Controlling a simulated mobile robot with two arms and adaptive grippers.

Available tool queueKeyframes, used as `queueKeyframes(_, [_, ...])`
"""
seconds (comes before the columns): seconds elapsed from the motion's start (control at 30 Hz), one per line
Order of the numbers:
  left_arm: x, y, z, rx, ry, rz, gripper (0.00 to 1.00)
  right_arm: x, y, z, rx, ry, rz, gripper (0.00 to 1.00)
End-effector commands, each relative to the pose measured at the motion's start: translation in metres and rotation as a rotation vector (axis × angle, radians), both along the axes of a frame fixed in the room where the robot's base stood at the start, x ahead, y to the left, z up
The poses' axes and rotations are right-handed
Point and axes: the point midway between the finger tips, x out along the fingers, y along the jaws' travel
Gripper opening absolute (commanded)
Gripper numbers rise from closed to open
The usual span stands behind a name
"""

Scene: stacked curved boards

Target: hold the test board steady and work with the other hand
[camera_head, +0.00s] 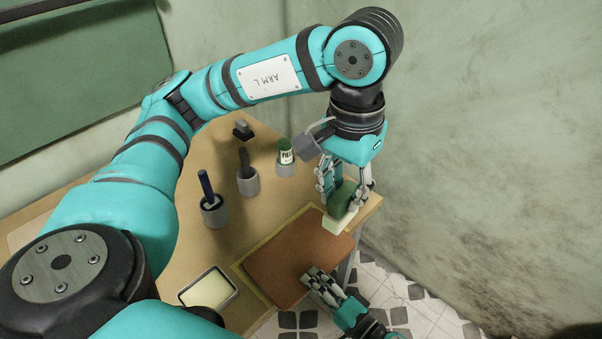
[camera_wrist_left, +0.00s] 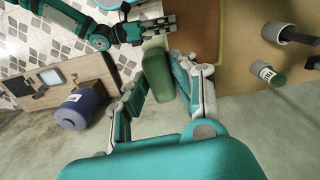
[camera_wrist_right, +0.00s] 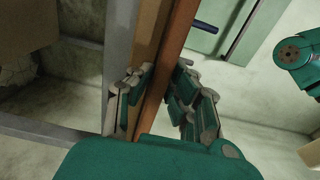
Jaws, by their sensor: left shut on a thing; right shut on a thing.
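The test board, a flat reddish-brown board (camera_head: 297,255), lies at the near right edge of the table over a yellowish layer. My right gripper (camera_head: 318,278) is shut on its near right edge; in the right wrist view the board (camera_wrist_right: 168,75) stands between the fingers (camera_wrist_right: 158,100). My left gripper (camera_head: 346,196) is shut on a green block (camera_head: 341,200) with a pale lower part, at the board's far right corner. The green block also shows between the fingers in the left wrist view (camera_wrist_left: 157,76). I cannot tell whether the block touches the board.
On the wooden table (camera_head: 180,255), a blue-handled tool (camera_head: 206,188) and a dark-handled tool (camera_head: 244,160) stand in grey holders. A green-capped bottle (camera_head: 286,152) stands near my left gripper. A shallow tray (camera_head: 208,290) sits left of the board. A wall (camera_head: 490,130) rises at the right.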

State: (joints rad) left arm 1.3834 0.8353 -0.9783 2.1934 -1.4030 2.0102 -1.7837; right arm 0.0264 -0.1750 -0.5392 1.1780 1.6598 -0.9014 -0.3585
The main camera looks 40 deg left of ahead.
Motion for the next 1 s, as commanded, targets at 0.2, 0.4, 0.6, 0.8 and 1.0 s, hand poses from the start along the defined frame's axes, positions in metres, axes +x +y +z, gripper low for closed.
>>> queueKeyframes(0.2, [0.001,0.000,0.008,0.001,-0.003,0.001,0.00,-0.003,-0.002,-0.008,-0.015,0.007,0.002,0.00])
queueKeyframes(0.4, [0.001,0.000,0.029,0.000,-0.004,0.001,0.00,-0.003,-0.002,-0.009,-0.015,0.006,0.002,0.00])
queueKeyframes(0.6, [0.000,0.000,0.049,0.000,-0.004,0.001,0.00,-0.003,-0.002,-0.009,-0.015,0.006,0.002,0.00])
queueKeyframes(0.8, [0.000,0.000,0.066,0.001,-0.002,0.001,0.00,-0.003,-0.002,-0.009,-0.015,0.006,0.001,0.00])
queueKeyframes(1.0, [0.000,0.000,0.069,0.000,0.001,0.000,0.00,-0.003,-0.002,-0.009,-0.015,0.006,0.001,0.00])
